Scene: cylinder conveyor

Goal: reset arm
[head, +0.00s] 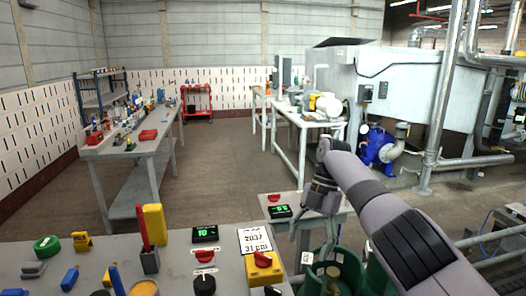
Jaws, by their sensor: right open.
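My right arm comes in from the lower right. My right gripper (312,238) hangs pointing down at its end, with its fingers apart and nothing visible between them. It is in front of a small grey side table (340,204) and above green cylinders (346,270) at the bottom of the head view. The arm covers part of the green cylinders, and I cannot tell how far the fingers are from them. My left gripper is not in view.
A near grey table (225,268) bears a yellow box with a red knob (263,268), a green-lit display (204,234), a paper sign (254,240) and a yellow block (154,224). A workbench (150,150) stands farther left. The middle floor is clear. Pipes (437,120) rise at right.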

